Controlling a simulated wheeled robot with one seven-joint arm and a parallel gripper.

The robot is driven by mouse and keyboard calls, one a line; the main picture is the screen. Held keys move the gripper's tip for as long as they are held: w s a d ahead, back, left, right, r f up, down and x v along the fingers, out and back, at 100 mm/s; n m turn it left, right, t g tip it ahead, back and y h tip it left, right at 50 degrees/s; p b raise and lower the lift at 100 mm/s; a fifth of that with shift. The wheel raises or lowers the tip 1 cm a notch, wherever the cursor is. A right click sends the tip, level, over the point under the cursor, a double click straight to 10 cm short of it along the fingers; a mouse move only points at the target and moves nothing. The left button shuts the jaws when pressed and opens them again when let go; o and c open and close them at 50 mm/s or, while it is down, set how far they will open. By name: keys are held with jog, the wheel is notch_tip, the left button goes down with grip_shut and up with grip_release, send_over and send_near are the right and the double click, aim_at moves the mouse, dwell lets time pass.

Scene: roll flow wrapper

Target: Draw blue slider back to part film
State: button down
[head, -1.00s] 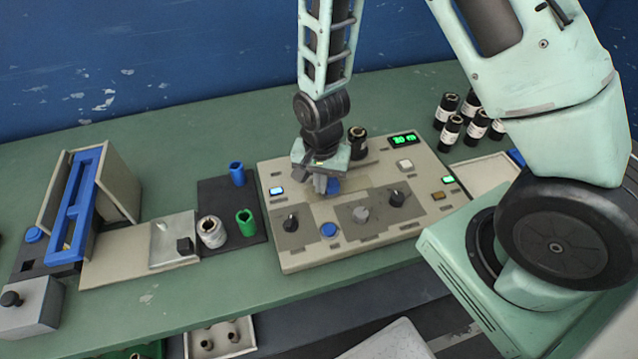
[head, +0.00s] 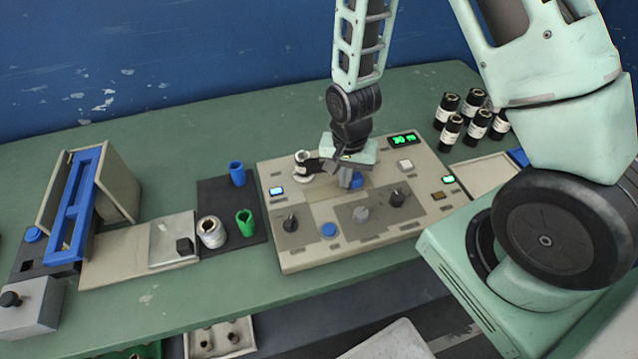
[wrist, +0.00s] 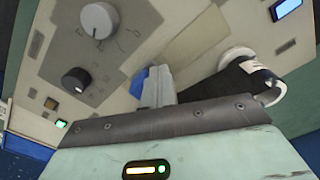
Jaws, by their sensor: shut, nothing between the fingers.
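The blue slider (head: 358,181) is a small blue block on the beige control panel, mostly hidden by my fingers. In the wrist view the slider (wrist: 138,82) shows right beside the fingers. My gripper (head: 350,181) is shut and points down at the panel, with nothing held. In the wrist view my gripper (wrist: 158,85) stands against or very near the slider; I cannot tell if they touch. A white and black roll piece (head: 303,160) sits on the panel just left of my gripper, and its white end (wrist: 238,57) shows in the wrist view.
The control panel (head: 300,257) carries knobs, a round blue button (head: 328,230) and lit displays. Black bottles (head: 470,118) stand at the right. Blue and green cups (head: 245,218) and a blue-framed fixture (head: 75,205) stand at the left. The back of the bench is clear.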

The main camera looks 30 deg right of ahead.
jog(key=shift+s+d, duration=0.15)
jog(key=shift+d, duration=0.65)
jog(key=shift+a, duration=0.6)
notch_tip(320, 180, up, 8)
jog(key=p, duration=0.7)
